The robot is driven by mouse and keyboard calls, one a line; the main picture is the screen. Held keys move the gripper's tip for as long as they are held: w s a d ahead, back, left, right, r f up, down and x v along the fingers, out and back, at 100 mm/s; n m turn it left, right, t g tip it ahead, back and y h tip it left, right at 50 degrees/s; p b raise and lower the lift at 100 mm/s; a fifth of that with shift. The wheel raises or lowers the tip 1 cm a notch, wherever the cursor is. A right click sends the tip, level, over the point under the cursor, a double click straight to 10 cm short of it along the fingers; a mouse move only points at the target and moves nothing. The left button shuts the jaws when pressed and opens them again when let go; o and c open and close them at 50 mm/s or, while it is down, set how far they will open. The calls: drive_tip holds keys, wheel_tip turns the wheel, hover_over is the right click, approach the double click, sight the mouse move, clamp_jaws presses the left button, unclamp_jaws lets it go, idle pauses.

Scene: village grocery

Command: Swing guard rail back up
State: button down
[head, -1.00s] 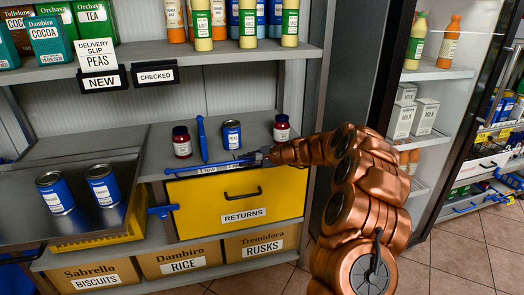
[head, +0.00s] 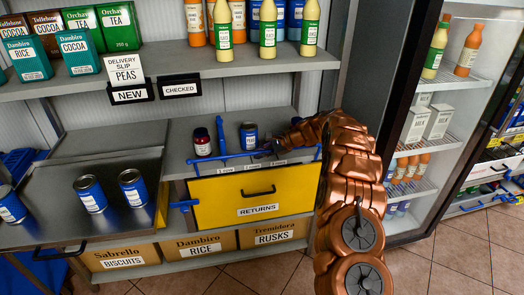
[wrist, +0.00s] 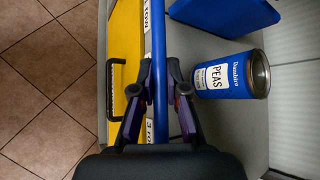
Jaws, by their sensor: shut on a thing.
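The guard rail (head: 236,170) is a thin blue bar along the front edge of the middle shelf, above the yellow RETURNS drawer (head: 228,195). It lies low, near the shelf edge with its numbered ROW labels. My gripper (head: 262,150) is at the rail, beside the blue peas can (head: 250,137). In the wrist view the blue rail (wrist: 158,50) passes between my two fingers (wrist: 160,95), which are shut on it. The peas can (wrist: 228,76) is close to the right of the fingers, apart from them. My arm hides the shelf's right part.
A metal tray (head: 60,215) with several blue cans is at left. A shelf with bottles and cartons hangs above. A fridge (head: 440,120) stands at right. The tiled floor in front is clear.

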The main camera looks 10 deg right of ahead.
drive_tip(key=w, duration=0.2)
drive_tip(key=shift+w+r+p, duration=0.3)
drive_tip(key=shift+w, duration=0.1)
drive_tip(key=shift+r, duration=0.1)
idle(0.4)
drive_tip(key=c, duration=1.2)
unclamp_jaws()
drive_tip(key=shift+w, duration=0.1)
drive_tip(key=v, duration=1.2)
